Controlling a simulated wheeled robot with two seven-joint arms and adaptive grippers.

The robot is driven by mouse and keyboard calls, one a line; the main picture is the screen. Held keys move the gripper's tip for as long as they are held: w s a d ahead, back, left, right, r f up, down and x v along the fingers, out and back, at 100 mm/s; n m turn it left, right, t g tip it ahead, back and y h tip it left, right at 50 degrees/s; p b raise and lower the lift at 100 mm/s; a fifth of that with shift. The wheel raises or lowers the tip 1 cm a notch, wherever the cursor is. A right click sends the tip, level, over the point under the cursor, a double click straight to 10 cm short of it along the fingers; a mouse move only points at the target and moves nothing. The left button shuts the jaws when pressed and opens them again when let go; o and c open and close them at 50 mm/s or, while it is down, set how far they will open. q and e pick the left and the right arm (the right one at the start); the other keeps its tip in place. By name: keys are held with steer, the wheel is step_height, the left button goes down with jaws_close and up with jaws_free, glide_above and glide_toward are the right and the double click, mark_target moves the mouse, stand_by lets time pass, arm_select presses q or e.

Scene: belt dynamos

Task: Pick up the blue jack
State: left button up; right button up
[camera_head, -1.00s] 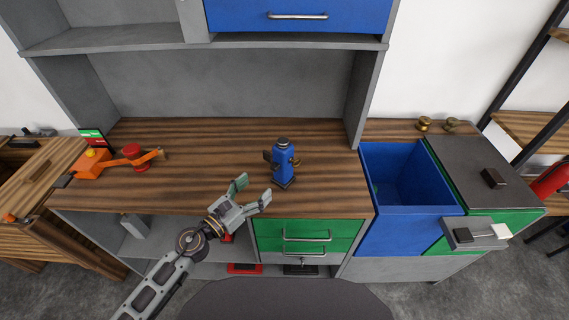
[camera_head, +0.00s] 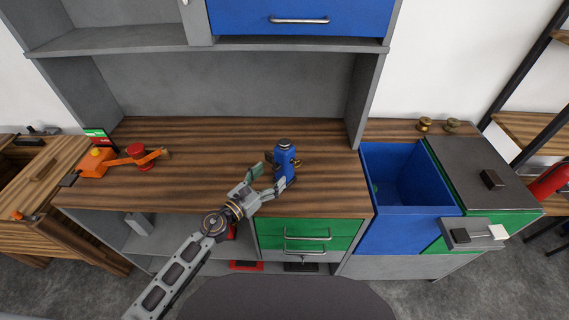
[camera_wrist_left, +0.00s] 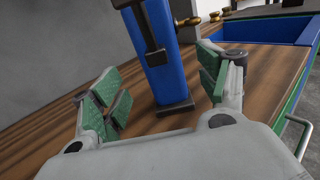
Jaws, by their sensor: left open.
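The blue jack (camera_head: 286,158) stands upright on the wooden counter, with a dark top and a brassy part at its side. My left gripper (camera_head: 267,178) is open, with its fingers at the jack's near left side. In the left wrist view the jack (camera_wrist_left: 165,70) rises between the two open green-padded fingers of the gripper (camera_wrist_left: 163,98), somewhat beyond them. I see no clear contact between pads and jack. The jack's top is cut off in the wrist view. My right gripper is not in view.
An open blue bin (camera_head: 409,210) stands right of the counter (camera_head: 190,165). Orange and red equipment (camera_head: 112,160) lies at the left end. Shelving rises behind the counter, and green drawers (camera_head: 305,234) are below its front edge.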

mark_target(279, 168)
arm_select(q)
steer(key=shift+x, duration=1.3)
steer(key=shift+w+d, duration=0.1)
steer(key=shift+p+x, duration=0.65)
steer(key=shift+x, duration=1.85)
steer(key=shift+f, duration=0.1)
jaws_close()
